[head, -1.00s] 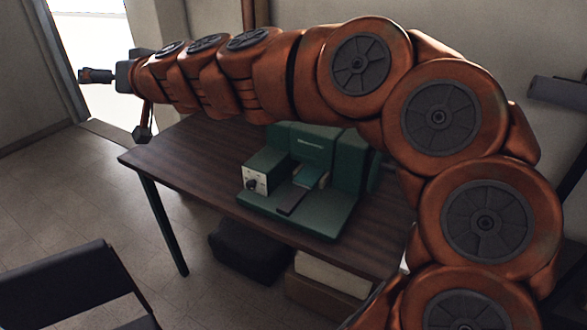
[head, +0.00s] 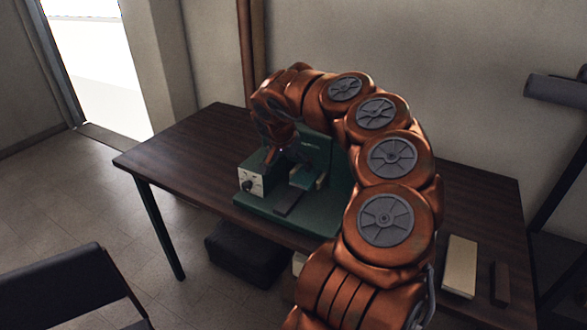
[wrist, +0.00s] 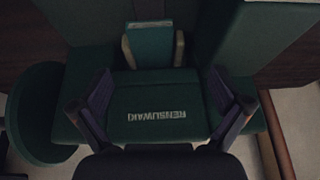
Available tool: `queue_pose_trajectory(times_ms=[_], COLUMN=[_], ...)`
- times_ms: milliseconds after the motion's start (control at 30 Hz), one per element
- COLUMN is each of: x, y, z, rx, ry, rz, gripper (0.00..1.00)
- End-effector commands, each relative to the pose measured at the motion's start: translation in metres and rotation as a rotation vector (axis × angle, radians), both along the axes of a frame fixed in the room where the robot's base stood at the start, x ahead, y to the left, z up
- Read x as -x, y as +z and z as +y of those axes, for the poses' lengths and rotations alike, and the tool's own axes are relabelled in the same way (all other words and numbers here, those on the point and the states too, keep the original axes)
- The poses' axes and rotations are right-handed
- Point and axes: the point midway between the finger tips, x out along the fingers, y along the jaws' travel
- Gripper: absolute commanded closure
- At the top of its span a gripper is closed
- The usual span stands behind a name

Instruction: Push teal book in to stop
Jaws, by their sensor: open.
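The teal book (head: 303,178) sits in a slot of the dark green machine (head: 325,212) on the table, partly hidden by my arm in the head view. In the wrist view the teal book (wrist: 152,45) stands at the top between two pale guides, past the machine's lettered green block (wrist: 158,108). My gripper (wrist: 160,76) is open, its two dark fingers spread either side of that block. Nothing is between them except the block below. I cannot tell whether a finger touches it.
The machine has a pale panel with a knob (head: 250,184) and a dark strip (head: 289,202) in front. A cream block (head: 460,266) and a brown block (head: 500,283) lie on the table's right. The table's left part (head: 185,150) is clear. A chair (head: 60,290) stands front left.

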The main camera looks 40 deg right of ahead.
Motion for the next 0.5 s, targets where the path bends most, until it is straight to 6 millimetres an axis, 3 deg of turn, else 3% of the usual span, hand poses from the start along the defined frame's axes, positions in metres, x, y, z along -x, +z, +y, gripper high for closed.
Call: queue_pose_trajectory(times_ms=[133,500], x=[0.0114,0.012], y=[-0.0127,-0.014], z=[0.0031,0.0027], rx=[-0.038,-0.04], ry=[-0.006,-0.007], rz=[0.05,0.052], gripper=[0.0,0.0])
